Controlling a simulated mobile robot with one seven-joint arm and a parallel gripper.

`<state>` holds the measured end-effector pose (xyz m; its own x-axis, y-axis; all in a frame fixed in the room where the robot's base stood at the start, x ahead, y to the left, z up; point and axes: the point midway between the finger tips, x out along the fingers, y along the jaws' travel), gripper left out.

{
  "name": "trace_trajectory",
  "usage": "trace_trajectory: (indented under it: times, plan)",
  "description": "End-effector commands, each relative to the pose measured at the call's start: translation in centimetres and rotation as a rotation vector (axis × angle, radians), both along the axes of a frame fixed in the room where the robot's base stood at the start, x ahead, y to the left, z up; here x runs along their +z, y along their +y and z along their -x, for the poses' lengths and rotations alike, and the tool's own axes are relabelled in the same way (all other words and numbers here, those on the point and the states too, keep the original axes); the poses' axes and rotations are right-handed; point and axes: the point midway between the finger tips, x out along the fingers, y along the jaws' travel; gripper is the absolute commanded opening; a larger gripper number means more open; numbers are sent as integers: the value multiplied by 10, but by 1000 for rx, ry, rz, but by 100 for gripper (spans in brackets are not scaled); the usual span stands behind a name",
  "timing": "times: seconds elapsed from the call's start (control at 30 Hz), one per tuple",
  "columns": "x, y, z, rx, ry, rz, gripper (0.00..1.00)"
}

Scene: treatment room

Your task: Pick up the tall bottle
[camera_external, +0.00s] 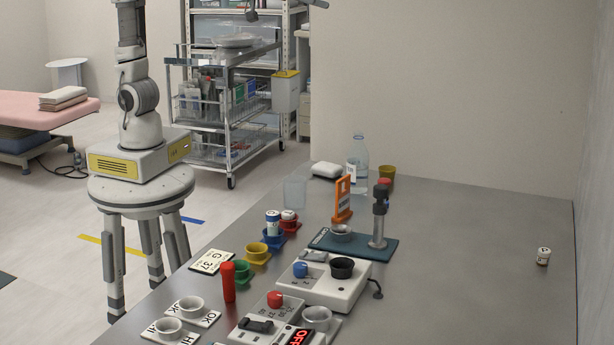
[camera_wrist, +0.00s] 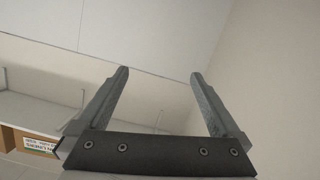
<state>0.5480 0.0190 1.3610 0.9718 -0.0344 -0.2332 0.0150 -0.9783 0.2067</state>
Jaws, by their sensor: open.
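In the external view my arm rises out of the top of the picture, well to the left of the bottle.
The orange stand (camera_external: 342,199) and a dark post on a teal base (camera_external: 379,216) are in front. The table's right side is mostly clear. A trolley (camera_external: 229,120) stands behind.

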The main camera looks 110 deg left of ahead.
Motion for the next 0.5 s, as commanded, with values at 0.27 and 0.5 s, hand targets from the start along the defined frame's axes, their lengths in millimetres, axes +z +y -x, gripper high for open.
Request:
trace_trajectory:
  times: [0.27,0.5]
  plan:
    - [-44,98,-69,427,-1,-59,100]
    - [-95,144,-79,659,128,-110,100]
